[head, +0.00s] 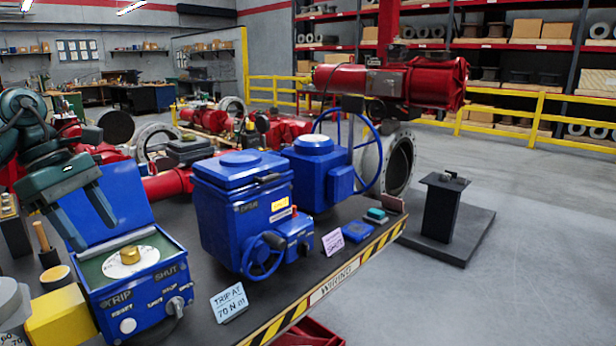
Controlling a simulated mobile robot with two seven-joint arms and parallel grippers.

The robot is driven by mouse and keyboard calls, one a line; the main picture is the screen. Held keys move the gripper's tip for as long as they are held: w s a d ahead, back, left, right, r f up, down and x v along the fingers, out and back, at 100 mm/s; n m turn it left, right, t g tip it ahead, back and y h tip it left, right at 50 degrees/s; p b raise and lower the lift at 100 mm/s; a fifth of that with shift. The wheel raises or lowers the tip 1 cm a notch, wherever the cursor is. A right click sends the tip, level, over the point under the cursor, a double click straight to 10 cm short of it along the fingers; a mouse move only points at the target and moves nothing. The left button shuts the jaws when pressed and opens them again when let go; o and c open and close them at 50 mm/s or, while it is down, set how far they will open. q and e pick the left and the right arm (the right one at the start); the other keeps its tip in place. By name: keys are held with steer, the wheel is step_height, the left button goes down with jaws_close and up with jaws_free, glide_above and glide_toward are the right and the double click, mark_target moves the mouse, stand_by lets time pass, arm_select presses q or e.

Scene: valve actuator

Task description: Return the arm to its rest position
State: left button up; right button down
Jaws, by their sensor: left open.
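My left arm comes in from the left edge, dark green and grey. Its left gripper (94,234) points down with its two fingers apart and nothing visible between them. It is in front of the raised blue lid of an open blue control box (135,300), above and left of the box's green panel. A brass knob (130,255) stands on a white dial on that panel. The box front reads TRIP and SHUT. The blue valve actuator (235,210) with a small handwheel (262,262) stands to the right, apart from the gripper. My right gripper is out of view.
A card (229,302) reading TRIP AT 70 N m stands on the dark bench near its striped edge (330,285). A yellow block (58,318) and a wooden-handled tool (42,240) are at left. Red valve equipment (390,82) stands behind. Open floor is at right.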

arm_select(q)
steer(key=s+d+f+n+t+h, duration=0.15)
steer(key=d+f+n+h, duration=0.35)
steer(key=d, duration=0.5)
steer(key=d+f+n+t+h, duration=0.2)
steer(key=d+f+n+h, duration=0.35)
steer(key=d, duration=0.45)
steer(key=s+d+f+n+t+h, duration=0.1)
steer(key=d+f+n+h, duration=0.35)
steer(key=d, duration=0.55)
steer(key=s+a+f+n+t+y, duration=0.25)
steer(key=f+n+t+y, duration=0.4)
steer(key=n, duration=0.75)
steer(key=s+a+f+n+t+y, duration=0.25)
steer(key=f+n+t+y, duration=0.45)
steer(key=n, duration=0.7)
steer(key=s+a+f+n+g+y, duration=0.2)
steer(key=s+f+n+g, duration=0.5)
steer(key=s+f, duration=0.5)
steer(key=shift+a+f+n+y, duration=0.15)
steer(key=shift+a+n+y, duration=0.2)
steer(key=shift+a+n, duration=0.55)
